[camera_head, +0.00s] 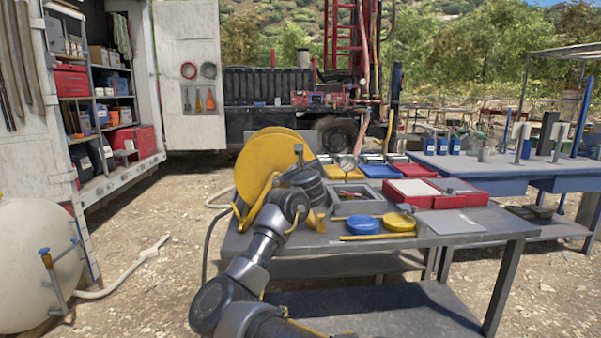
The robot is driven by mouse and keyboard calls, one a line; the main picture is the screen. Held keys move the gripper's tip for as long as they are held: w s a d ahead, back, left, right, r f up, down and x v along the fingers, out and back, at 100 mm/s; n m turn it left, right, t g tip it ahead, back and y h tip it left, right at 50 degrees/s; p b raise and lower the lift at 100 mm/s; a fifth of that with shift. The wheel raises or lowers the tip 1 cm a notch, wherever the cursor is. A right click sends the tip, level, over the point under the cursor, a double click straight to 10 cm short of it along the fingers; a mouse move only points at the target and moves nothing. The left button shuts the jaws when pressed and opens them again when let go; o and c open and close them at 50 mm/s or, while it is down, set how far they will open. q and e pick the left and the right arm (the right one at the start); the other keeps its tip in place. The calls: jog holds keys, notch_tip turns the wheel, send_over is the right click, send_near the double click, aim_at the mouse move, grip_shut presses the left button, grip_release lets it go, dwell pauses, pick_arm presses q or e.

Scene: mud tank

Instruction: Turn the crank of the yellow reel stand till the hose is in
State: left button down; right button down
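The yellow reel stand (262,158) is on the back left of the grey table (470,226), its big round side facing me. My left arm reaches up in front of it, and my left gripper (300,158) is at the reel's right side. The arm's wrist covers the reel's lower middle. A small dark part shows at the gripper against the yellow; I cannot tell whether it is the crank or a finger. Whether the fingers are open or shut is hidden. My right gripper is not in view.
Right of the reel are a gauge (347,163), a grey tray (355,197), blue (363,225) and yellow (398,222) discs, and a red case (435,192). A white tank (35,265) with a hose (125,270) stands left. Gravel between is open.

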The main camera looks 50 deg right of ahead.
pick_arm(q)
jog(key=shift+r, duration=0.4)
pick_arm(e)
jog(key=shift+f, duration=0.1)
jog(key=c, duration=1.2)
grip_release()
pick_arm(q)
jog(key=shift+s+f+p, duration=0.15)
jog(key=shift+f+p, duration=0.25)
jog(key=shift+f, duration=0.55)
jog(key=shift+s+f+p, duration=0.15)
jog(key=shift+f+p, duration=0.25)
jog(key=shift+f, duration=0.5)
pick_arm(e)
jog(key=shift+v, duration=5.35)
